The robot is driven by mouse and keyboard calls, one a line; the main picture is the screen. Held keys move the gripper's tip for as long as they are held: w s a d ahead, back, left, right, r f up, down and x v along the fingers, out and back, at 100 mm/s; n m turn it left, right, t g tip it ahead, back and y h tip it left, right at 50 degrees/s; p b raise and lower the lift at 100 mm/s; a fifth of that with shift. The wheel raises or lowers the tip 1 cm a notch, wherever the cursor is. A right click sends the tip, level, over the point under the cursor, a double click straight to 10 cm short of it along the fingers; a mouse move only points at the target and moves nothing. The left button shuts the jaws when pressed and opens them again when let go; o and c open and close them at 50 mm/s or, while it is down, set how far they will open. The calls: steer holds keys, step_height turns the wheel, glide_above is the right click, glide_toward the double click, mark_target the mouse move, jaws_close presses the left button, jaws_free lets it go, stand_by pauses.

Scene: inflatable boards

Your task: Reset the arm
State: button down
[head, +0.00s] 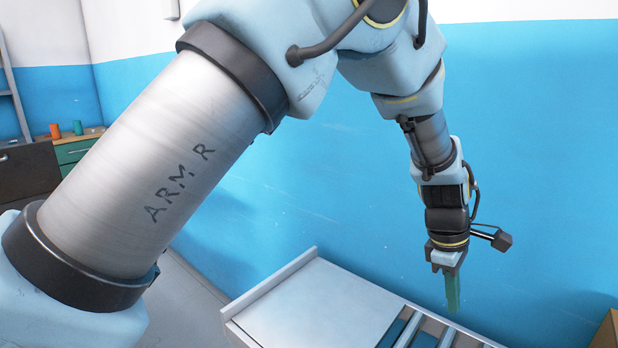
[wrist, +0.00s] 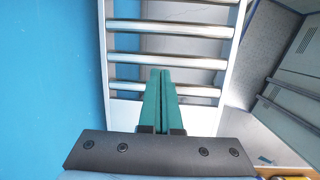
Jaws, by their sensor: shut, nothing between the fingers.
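My arm crosses the head view from the lower left to the right, bent over at the top and hanging down at its end. My gripper (head: 452,302) points down above the roller end of a pale conveyor table (head: 318,305), close to the blue wall. In the wrist view its two green fingers (wrist: 160,74) lie side by side, closed and empty. Behind them are the metal rollers (wrist: 172,46) in their pale frame. The gap between the fingertips and the rollers is hard to judge.
The blue wall (head: 310,165) runs behind the arm. A cardboard box (head: 607,330) shows at the lower right edge. A cabinet (head: 75,150) with an orange cup (head: 54,131) and a green cup (head: 78,127) stands at the far left. The conveyor table's flat top is clear.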

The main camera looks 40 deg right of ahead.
steer(key=w+a+r+m+t, duration=0.1)
steer(key=w+a+r, duration=0.2)
steer(key=w+a, duration=1)
steer(key=w+a+r+t, duration=0.1)
steer(key=w+a+r, duration=0.1)
steer(key=w+a, duration=1.1)
steer(key=w+a+r+m+t, duration=0.1)
steer(key=w+a, duration=0.7)
steer(key=a, duration=0.5)
steer(key=s+a+m+t+y, duration=0.1)
steer(key=s+a, duration=0.3)
steer(key=a, duration=1.3)
steer(key=shift+r+m, duration=0.35)
steer(key=shift+m, duration=0.05)
steer(key=shift+s+a, duration=0.1)
